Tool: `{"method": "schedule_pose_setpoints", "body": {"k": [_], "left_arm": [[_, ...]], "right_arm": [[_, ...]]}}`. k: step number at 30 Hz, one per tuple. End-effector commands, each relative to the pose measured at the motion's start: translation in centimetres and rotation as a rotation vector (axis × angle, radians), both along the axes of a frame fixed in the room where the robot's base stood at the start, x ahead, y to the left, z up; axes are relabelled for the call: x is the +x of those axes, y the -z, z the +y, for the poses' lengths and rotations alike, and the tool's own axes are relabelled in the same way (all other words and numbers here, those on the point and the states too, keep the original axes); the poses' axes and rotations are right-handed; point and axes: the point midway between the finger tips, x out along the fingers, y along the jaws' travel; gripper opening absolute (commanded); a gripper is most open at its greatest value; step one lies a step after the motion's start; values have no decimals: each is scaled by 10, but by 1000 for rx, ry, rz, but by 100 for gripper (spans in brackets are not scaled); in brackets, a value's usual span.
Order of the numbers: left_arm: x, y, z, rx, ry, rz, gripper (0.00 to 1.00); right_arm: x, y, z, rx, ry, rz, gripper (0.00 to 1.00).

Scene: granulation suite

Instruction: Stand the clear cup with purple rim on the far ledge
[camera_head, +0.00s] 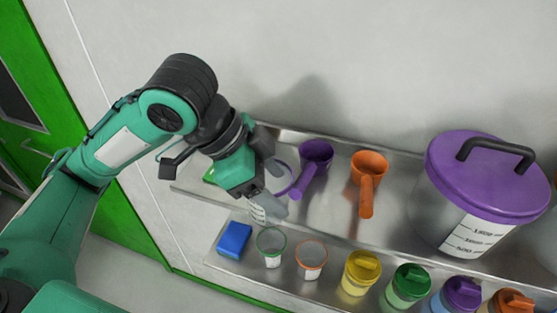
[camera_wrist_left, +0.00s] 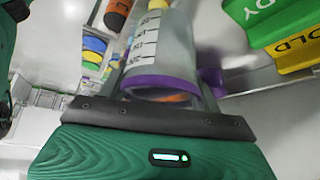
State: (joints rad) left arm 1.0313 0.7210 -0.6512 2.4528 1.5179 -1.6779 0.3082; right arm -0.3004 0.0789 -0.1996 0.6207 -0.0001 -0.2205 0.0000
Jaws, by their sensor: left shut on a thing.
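The clear cup with purple rim (camera_head: 259,214) is in my left gripper (camera_head: 275,178), partly hidden by the fingers in the head view. The gripper is shut on it, over the left part of the far ledge (camera_head: 335,212). Its purple rim shows beside the purple scoop. In the left wrist view the cup (camera_wrist_left: 163,48) shows dark scale marks and its purple rim close to the dark finger. I cannot tell whether its base touches the ledge. My right gripper is not in view.
A purple scoop (camera_head: 315,160), an orange scoop (camera_head: 367,175) and a big purple-lidded container (camera_head: 480,185) stand on the far ledge. The near ledge holds a blue sponge (camera_head: 234,239), green-rimmed (camera_head: 271,247) and orange-rimmed (camera_head: 311,260) cups, and several lidded jars (camera_head: 360,272).

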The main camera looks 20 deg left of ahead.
Motion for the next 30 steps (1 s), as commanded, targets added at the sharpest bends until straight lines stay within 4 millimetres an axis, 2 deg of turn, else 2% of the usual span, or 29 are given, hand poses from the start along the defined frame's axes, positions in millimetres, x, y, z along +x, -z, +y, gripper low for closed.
{"method": "schedule_pose_setpoints", "body": {"k": [1,4,7,20,21,24,30], "left_arm": [[12,-3,-1,-2,-5,5,43],[30,-3,-1,-1,-4,3,43],[28,-2,-1,-1,-1,3,43],[28,5,-1,0,-2,1,43],[28,4,-1,-1,-1,0,70],[28,4,-1,-1,-1,0,87],[28,4,-1,-1,-1,0,87]], "right_arm": [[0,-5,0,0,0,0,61],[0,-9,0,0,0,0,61],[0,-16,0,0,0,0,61],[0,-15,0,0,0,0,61],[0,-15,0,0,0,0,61],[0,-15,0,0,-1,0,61],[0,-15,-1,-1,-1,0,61]]}}
